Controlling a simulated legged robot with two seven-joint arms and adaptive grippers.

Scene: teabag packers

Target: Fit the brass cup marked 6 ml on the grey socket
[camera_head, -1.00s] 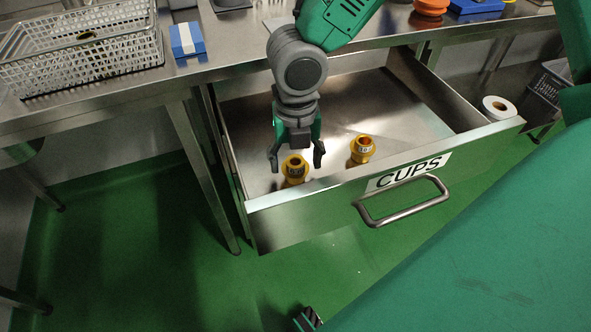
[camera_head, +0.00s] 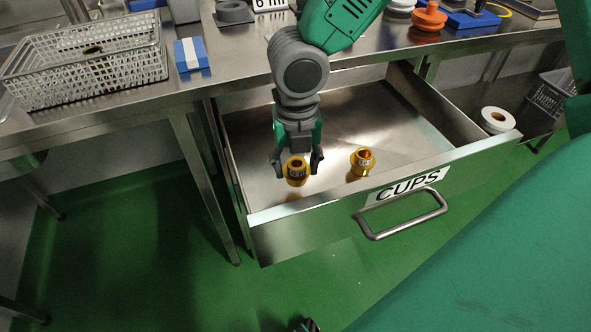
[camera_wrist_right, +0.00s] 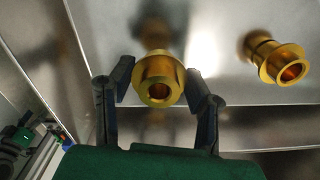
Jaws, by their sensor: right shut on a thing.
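Two brass cups stand in the open drawer. My right gripper (camera_head: 297,164) is shut on the left cup (camera_head: 297,178), low in the drawer. In the wrist view this cup (camera_wrist_right: 158,92) sits between the two fingers (camera_wrist_right: 160,88). The other cup (camera_head: 362,163) stands apart to the right and also shows in the wrist view (camera_wrist_right: 280,65). Both cups bear small labels that I cannot read clearly. A grey ring-shaped part (camera_head: 234,13), possibly the socket, sits on the worktop beside a "6 m…" sign (camera_head: 270,4), cut by the top edge.
The drawer front (camera_head: 330,208) has a CUPS label and a bar handle (camera_head: 405,222). A white wire basket (camera_head: 90,75) and a blue-and-white block (camera_head: 190,54) stand on the worktop at left. An orange stacked part (camera_head: 429,18) is at back right.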

